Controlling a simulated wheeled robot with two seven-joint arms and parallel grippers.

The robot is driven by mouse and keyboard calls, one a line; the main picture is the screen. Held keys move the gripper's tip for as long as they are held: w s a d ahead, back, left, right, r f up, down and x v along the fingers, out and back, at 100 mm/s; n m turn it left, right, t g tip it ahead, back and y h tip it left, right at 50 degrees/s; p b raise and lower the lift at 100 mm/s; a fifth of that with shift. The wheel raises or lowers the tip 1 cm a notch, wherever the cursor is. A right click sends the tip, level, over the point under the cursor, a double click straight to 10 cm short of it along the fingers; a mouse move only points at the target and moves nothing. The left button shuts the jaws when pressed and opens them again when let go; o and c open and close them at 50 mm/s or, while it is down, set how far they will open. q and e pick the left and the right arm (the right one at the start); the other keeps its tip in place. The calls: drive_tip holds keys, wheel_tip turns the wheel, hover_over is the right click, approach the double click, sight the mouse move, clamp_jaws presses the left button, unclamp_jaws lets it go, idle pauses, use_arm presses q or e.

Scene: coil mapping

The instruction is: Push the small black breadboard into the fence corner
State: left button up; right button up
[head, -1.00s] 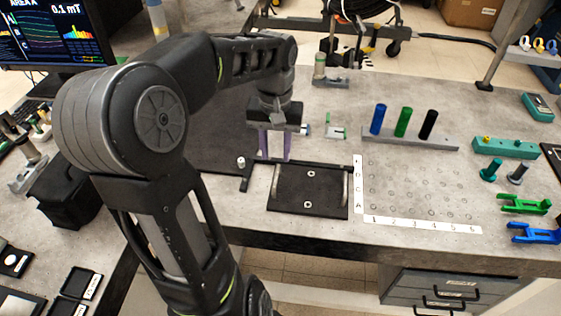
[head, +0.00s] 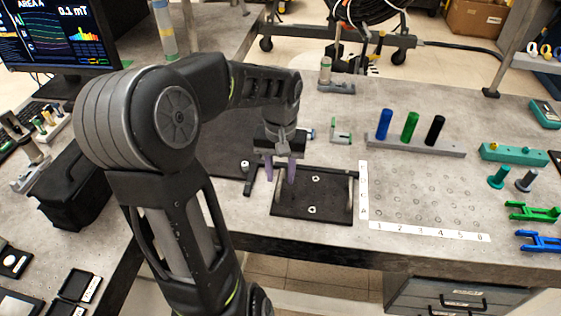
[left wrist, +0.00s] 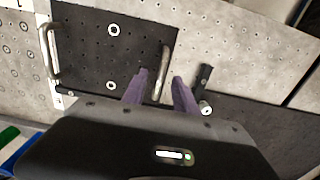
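The small black breadboard (head: 330,202) lies flat on the grey bench, with a metal handle on its left and right sides. It also shows in the left wrist view (left wrist: 110,55). My left gripper (head: 280,182) is low over the board's left side, its two purple fingers apart. In the left wrist view the fingers (left wrist: 160,78) stand on either side of one handle (left wrist: 160,72); contact is unclear. A black fence piece (head: 249,182) with a pale knob stands just left of the board. A dark bar runs along the board's back edge (head: 340,172). My right gripper is out of view.
A white lettered strip (head: 363,190) and a numbered strip (head: 430,232) border the hole grid right of the board. A grey rack (head: 415,145) with blue, green and black cylinders stands behind the grid. The bench's front edge is close to the board.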

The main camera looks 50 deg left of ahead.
use_arm(q)
drive_tip(key=shift+f, duration=1.4)
drive_tip(key=shift+c, duration=0.4)
clamp_jaws()
drive_tip(key=shift+s+a, duration=0.1)
drive_tip(key=shift+a, duration=0.05)
drive_tip(key=shift+s+a+p, duration=0.25)
drive_tip(key=shift+s+a, duration=0.3)
drive_tip(key=shift+a, duration=0.25)
drive_tip(key=shift+s+a+p, duration=0.25)
drive_tip(key=shift+s+a, duration=0.35)
drive_tip(key=shift+a, duration=0.2)
drive_tip(key=shift+s+a+p, duration=0.25)
drive_tip(key=shift+s+a, duration=0.3)
drive_tip(key=shift+a, duration=0.25)
drive_tip(key=shift+a+r, duration=0.15)
drive_tip(key=shift+a, duration=0.1)
